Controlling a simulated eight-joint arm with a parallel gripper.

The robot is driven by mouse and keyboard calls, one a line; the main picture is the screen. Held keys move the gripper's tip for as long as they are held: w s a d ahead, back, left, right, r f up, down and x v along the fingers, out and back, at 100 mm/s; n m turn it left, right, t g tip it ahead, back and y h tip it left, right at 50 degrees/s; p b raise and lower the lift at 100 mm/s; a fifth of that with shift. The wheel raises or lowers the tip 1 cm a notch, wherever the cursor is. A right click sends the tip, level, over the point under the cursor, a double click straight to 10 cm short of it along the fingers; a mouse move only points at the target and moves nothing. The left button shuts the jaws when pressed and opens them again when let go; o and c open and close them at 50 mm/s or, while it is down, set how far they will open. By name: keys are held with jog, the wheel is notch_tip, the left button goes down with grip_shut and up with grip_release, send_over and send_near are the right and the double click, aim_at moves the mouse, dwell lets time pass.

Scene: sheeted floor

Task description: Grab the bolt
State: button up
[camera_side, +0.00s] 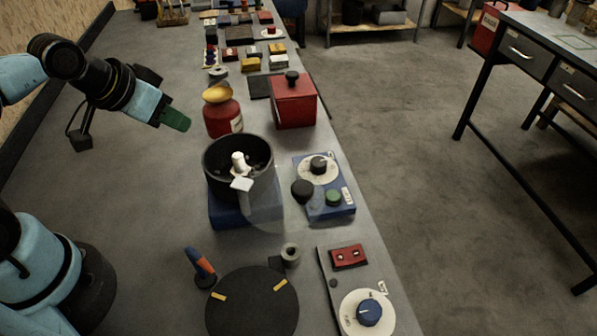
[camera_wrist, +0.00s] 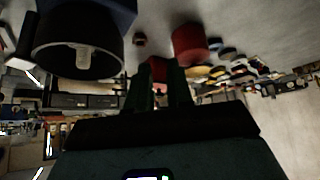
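I cannot make out a clear bolt in either view. A small grey nut-like piece (camera_side: 290,253) stands on the bench beside the black disc. A white upright piece (camera_side: 239,162) stands inside the black pot (camera_side: 210,170), and it also shows in the wrist view (camera_wrist: 83,57). My gripper (camera_side: 184,124) with green fingers hangs above the bench, left of the red jar and apart from everything. In the wrist view (camera_wrist: 160,68) its two dark fingers stand apart with a gap. Nothing appears held; red shows behind the gap.
The red jar (camera_side: 222,119) with an orange lid and a red box (camera_side: 294,104) stand near my gripper. A blue dial panel (camera_side: 335,209), an orange-and-blue tool (camera_side: 201,266) and the black disc (camera_side: 250,312) are nearer. Several small blocks lie far back. The bench's left part is clear.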

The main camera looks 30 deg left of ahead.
jog(key=shift+o, duration=0.7)
